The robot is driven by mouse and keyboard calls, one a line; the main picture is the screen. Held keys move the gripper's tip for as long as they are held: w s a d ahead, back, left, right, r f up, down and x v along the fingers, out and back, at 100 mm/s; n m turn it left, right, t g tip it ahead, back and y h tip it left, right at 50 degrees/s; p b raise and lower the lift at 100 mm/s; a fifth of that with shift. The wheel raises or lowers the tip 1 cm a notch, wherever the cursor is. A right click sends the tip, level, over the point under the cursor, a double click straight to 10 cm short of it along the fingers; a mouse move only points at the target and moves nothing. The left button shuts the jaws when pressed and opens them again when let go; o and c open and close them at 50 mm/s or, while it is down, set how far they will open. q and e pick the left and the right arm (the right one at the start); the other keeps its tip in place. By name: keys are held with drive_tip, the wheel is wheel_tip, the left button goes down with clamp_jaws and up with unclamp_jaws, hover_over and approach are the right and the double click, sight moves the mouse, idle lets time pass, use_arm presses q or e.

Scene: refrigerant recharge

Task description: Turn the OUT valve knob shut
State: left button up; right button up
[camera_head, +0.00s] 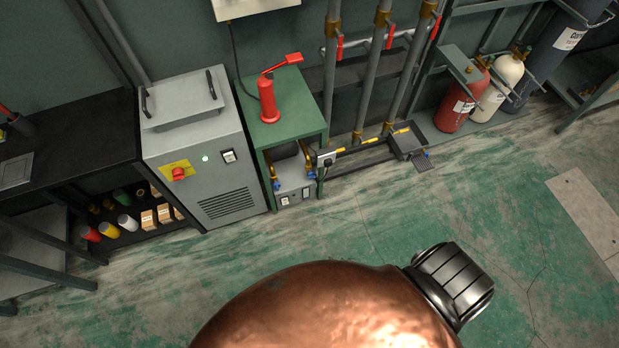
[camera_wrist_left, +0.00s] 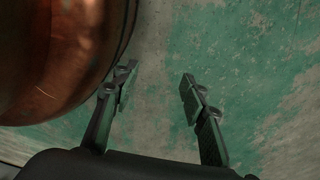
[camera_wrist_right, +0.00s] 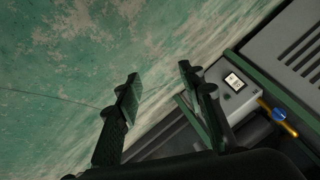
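Two small valves with blue knobs sit low at the green stand in the head view, a left knob (camera_head: 276,185) and a right knob (camera_head: 311,174). Labels on the grey box (camera_head: 294,183) between them are too small to read, so I cannot tell which is OUT. My right gripper (camera_wrist_right: 159,72) is open and empty. In its view, one blue knob (camera_wrist_right: 279,114) on a brass valve lies right of the fingers, apart from them. My left gripper (camera_wrist_left: 158,75) is open and empty over bare floor. Neither gripper's fingers show in the head view.
A grey machine (camera_head: 205,150) with a red button stands left of the green stand (camera_head: 292,107), which carries a red hand pump (camera_head: 268,98). Pipes with red-handled valves rise to the right; gas cylinders (camera_head: 458,105) stand beyond.

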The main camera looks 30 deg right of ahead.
drive_tip(key=w+m+t+h+b, duration=0.1)
drive_tip(key=w+m+t+b, duration=0.3)
drive_tip(key=w, duration=0.7)
use_arm(q)
drive_tip(key=w+d+r+b, duration=0.1)
drive_tip(key=w+d+b, duration=0.15)
drive_tip(key=w, duration=0.35)
use_arm(e)
drive_tip(key=m+h+b, duration=0.6)
drive_tip(key=m+h, duration=0.3)
drive_tip(key=m, duration=1.4)
approach(311, 178)
drive_tip(key=w+d, duration=0.2)
drive_tip(key=b+x, duration=0.1)
drive_tip(key=x, duration=0.3)
drive_tip(key=b+x, duration=0.1)
drive_tip(key=x, duration=0.1)
drive_tip(key=shift+w+f+b, duration=0.25)
drive_tip(key=shift+f+b, duration=0.1)
drive_tip(key=shift+f, duration=0.1)
use_arm(q)
drive_tip(key=w+r, duration=0.2)
drive_tip(key=r, duration=0.6)
drive_tip(key=w+r, duration=0.2)
drive_tip(key=r, duration=0.7)
drive_tip(key=shift+d+n+g+h, duration=0.3)
drive_tip(key=shift+d, duration=0.15)
use_arm(e)
drive_tip(key=shift+w+d, duration=0.25)
drive_tip(key=shift+w, duration=0.05)
